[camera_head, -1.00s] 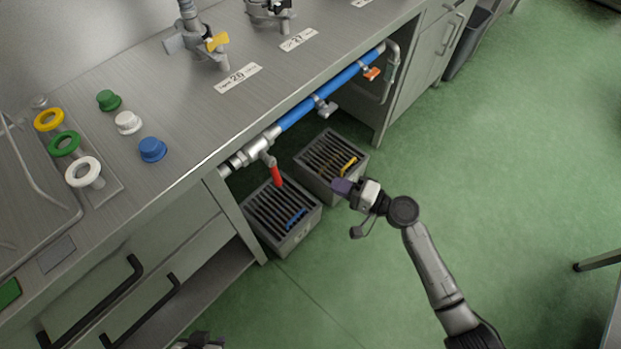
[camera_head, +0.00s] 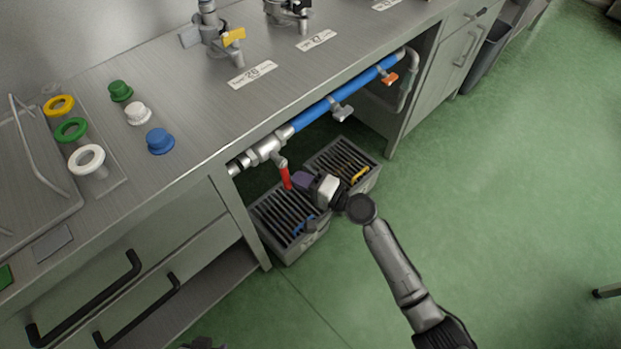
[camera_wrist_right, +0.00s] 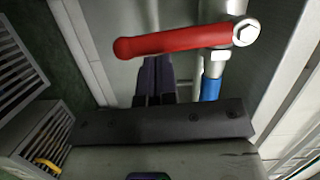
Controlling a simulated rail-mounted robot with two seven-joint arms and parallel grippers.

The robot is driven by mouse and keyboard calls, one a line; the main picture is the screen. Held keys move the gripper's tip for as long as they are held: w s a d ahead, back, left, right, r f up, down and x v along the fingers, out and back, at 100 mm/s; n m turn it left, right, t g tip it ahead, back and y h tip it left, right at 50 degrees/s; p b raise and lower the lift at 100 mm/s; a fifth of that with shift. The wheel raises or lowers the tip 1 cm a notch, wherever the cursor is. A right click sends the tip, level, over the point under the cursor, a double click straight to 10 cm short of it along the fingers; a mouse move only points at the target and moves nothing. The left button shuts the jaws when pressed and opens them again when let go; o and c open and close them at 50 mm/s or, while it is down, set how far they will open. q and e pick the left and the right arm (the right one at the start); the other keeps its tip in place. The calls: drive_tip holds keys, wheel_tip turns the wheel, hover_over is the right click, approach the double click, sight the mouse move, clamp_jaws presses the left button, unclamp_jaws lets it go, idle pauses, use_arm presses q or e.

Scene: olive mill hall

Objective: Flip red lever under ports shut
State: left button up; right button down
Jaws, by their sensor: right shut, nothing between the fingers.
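The red lever (camera_head: 286,178) hangs down from a silver valve (camera_head: 266,149) on the blue pipe (camera_head: 350,88) under the counter edge, across the pipe's line. In the right wrist view the red lever (camera_wrist_right: 175,42) lies across the picture just beyond the fingertips, its bolt at the right. My right gripper (camera_head: 302,181) is shut and empty, its purple fingers just right of the lever in the head view. The fingers (camera_wrist_right: 154,80) also show in the wrist view; I cannot tell whether they touch the lever. A dark part at the bottom edge may be my left gripper (camera_head: 203,343).
Two grey slatted crates, one with a blue handle (camera_head: 304,226) and one with a yellow handle (camera_head: 359,175), stand below the pipe. An orange handle (camera_head: 389,80) and a silver handle (camera_head: 342,112) sit farther along. Open green floor lies to the right.

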drive_tip(key=shift+a, duration=0.1)
idle(0.3)
drive_tip(key=shift+s+a+f+m, duration=0.15)
drive_tip(key=shift+s+a+m, duration=0.25)
drive_tip(key=shift+a+m, duration=0.25)
